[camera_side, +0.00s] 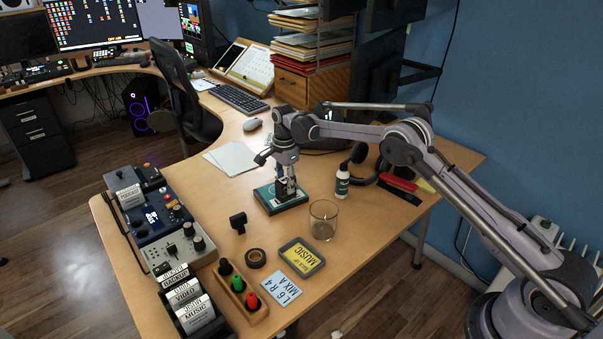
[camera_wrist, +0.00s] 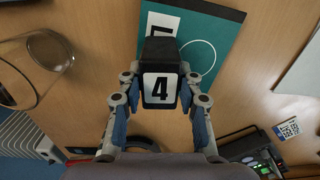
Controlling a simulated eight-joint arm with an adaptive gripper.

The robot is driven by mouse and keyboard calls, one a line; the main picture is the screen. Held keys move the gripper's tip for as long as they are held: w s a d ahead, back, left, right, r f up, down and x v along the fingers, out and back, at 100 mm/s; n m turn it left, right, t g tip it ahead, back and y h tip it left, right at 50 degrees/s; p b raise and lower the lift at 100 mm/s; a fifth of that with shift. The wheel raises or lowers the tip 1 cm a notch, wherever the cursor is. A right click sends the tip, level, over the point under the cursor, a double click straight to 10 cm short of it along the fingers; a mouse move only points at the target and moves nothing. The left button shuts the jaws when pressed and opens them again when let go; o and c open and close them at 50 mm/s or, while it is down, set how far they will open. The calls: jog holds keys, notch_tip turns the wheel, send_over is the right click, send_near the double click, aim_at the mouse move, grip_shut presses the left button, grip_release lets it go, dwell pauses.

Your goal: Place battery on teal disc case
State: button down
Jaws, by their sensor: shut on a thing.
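The battery (camera_wrist: 160,50) is a black block with a white label reading 4. My gripper (camera_wrist: 160,85) is shut on it, one finger on each side, in the wrist view. The teal disc case (camera_wrist: 218,30) lies flat on the desk below and behind the battery, with a white label and a thin white ring on its cover. In the side view my gripper (camera_side: 286,190) points down over the teal case (camera_side: 296,203), and the battery shows dark and small between the fingers. I cannot tell whether the battery's underside touches the case.
A clear glass (camera_side: 323,221) stands just in front right of the case, and a small bottle (camera_side: 342,181) stands to its right. A black clip (camera_side: 238,222), tape roll (camera_side: 256,259) and yellow-labelled case (camera_side: 302,258) lie nearer the front. White papers (camera_side: 232,158) lie behind left.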

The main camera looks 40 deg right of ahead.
jog(key=c, duration=0.9)
grip_release()
jog(key=shift+f, duration=0.1)
notch_tip(320, 180, up, 12)
notch_tip(320, 180, up, 10)
jog(key=n+t, duration=0.2)
jog(key=n, duration=0.2)
send_over(285, 180)
jog(key=s, duration=0.6)
jog(key=s+a+r+n+t, duration=0.15)
jog(key=s+r+n, duration=0.35)
jog(key=s, duration=0.6)
jog(key=s+f+n+t, duration=0.2)
jog(key=s+f+n, duration=0.2)
jog(key=s, duration=0.6)
jog(key=s+f+n+t, duration=0.1)
jog(key=s+f+n, duration=0.2)
jog(key=s, duration=0.6)
jog(key=shift+s+a+f+n+t, duration=0.35)
jog(key=shift+a+f+n, duration=0.05)
jog(key=shift+n, duration=0.6)
